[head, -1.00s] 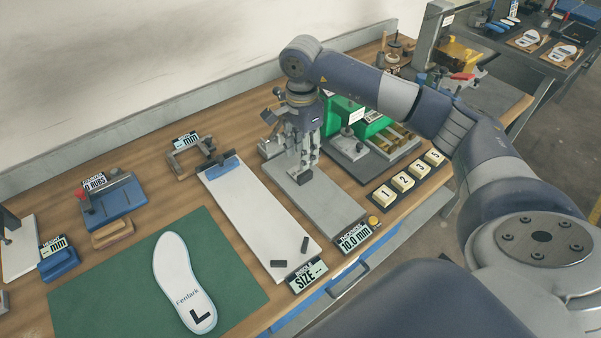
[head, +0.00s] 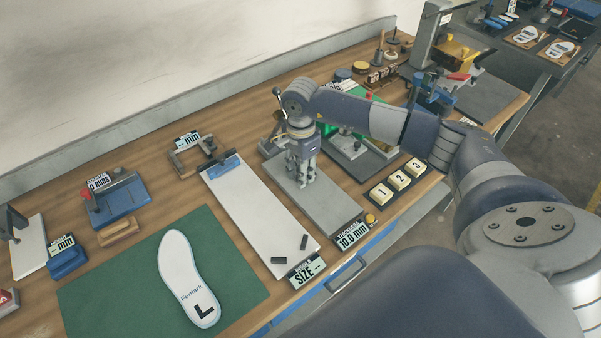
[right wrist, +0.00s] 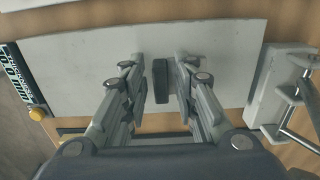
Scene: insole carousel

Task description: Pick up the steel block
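My right gripper (head: 304,178) points down over the grey plate with the 10.0 mm display. In the right wrist view a dark grey steel block (right wrist: 161,80) sits on the plate (right wrist: 75,75) between the two fingers of my right gripper (right wrist: 160,72). The gripper is open, with a small gap visible on each side of the block. In the head view the gripper hides the block. My left gripper is not in view.
The 10.0 mm display (head: 353,236) is at the plate's front end. A white board (head: 255,205) lies to the left, with a green mat (head: 95,290) and white insole (head: 188,275) beyond. Numbered buttons (head: 399,178) sit to the right. A clamp-like fixture stands behind the gripper.

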